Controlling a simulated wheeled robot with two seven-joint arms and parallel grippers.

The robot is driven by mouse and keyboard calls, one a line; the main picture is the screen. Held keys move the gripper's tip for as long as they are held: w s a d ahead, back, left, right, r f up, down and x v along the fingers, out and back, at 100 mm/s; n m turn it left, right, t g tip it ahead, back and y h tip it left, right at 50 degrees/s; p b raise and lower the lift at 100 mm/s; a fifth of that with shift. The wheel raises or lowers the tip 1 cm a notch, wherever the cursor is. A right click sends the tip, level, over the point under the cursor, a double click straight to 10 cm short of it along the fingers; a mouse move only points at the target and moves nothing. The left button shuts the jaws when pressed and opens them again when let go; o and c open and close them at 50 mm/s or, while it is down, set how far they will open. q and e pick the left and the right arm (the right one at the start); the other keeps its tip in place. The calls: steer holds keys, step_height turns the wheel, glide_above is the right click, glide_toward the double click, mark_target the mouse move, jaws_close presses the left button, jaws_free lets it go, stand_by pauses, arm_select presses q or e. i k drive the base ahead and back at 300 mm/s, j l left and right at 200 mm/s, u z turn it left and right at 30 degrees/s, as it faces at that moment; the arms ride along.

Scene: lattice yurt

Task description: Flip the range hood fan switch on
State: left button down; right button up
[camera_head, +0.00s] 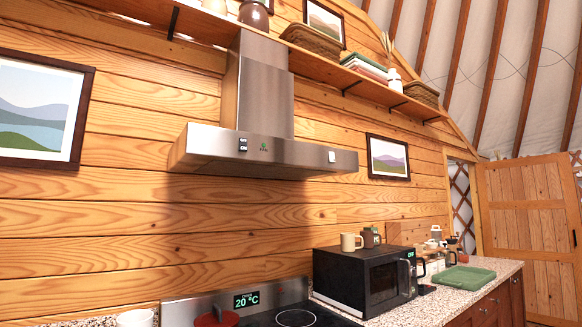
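The steel range hood (205,150) is mounted on the plank wall, with its chimney (262,85) rising above. Its front face carries a small dark labelled switch plate (243,144) towards the left and a green mark beside it. A small white switch (332,156) sits near the right end of the face. The switch positions are too small to read, and I cannot tell which one is for the fan. Neither of my grippers is in view.
Below the hood is a cooktop (296,318) with a red pot (216,318) and a display reading 20 °C. A black microwave (340,280) with a mug (350,242) on top stands to the right. A loaded shelf (330,62) runs above. The space before the hood is clear.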

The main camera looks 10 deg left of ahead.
mark_target(242, 143)
steer(key=i+l, duration=0.35)
steer(key=l, duration=0.15)
steer(key=i+l+u, duration=0.1)
steer(key=i+l, duration=0.3)
steer(key=k+l, duration=0.05)
steer(key=l, duration=0.05)
